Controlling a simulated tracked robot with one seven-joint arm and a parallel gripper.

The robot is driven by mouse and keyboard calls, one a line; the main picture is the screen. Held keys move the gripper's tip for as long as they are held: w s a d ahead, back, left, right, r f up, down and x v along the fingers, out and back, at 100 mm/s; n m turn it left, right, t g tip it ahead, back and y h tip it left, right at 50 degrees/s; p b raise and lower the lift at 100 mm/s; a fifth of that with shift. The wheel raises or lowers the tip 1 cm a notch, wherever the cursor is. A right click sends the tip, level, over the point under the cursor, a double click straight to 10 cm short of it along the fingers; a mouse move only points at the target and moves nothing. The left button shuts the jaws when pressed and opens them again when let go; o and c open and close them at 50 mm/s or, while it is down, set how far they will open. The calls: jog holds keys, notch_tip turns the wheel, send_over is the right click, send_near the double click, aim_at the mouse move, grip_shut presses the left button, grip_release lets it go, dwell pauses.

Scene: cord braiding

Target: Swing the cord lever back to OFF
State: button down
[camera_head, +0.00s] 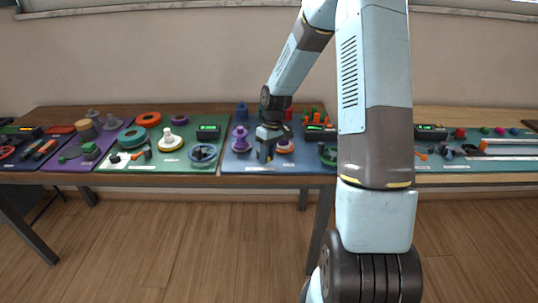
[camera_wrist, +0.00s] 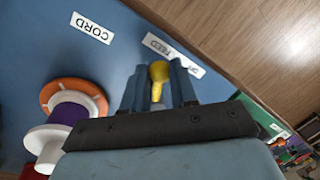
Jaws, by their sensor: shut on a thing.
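A lever with a yellow rounded knob (camera_wrist: 158,71) stands between the two fingers of my gripper (camera_wrist: 159,80) in the wrist view. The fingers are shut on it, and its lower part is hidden. In the head view my gripper (camera_head: 266,152) is low over the blue panel (camera_head: 238,165), and the lever cannot be made out there. A white label reading CORD (camera_wrist: 92,28) lies to the upper left. Another label (camera_wrist: 170,52) beside the knob shows FEED and is partly hidden by a finger.
A spool with an orange disc (camera_wrist: 92,90), purple core and white flange stands left of my gripper in the wrist view. Other panels with rings, knobs and small displays, such as the green panel (camera_head: 112,165), line the table on both sides.

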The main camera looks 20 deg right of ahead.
aim_at(251, 165)
jog(key=a+m, duration=0.1)
jog(key=m, duration=0.2)
jog(key=shift+a+t, duration=0.3)
jog(key=shift+a, duration=0.05)
jog(key=m, duration=0.2)
jog(key=a+m, duration=0.1)
jog(key=shift+w+a+m+t, duration=0.15)
jog(key=shift+a+m+t, duration=0.15)
jog(key=shift+m, duration=0.1)
jog(key=shift+w+a+m+t, duration=0.15)
jog(key=shift+w+a+m, duration=0.1)
jog(key=shift+m, duration=0.5)
jog(key=shift+w+a+m+t, duration=0.2)
jog(key=shift+a+m, duration=0.1)
jog(key=shift+m, duration=0.5)
jog(key=shift+w+a+m+t, duration=0.15)
jog(key=shift+w+a+m, duration=0.1)
jog(key=shift+m, duration=0.5)
jog(key=c, duration=0.9)
grip_release()
jog(key=v, duration=1.3)
jog(key=shift+r, duration=0.35)
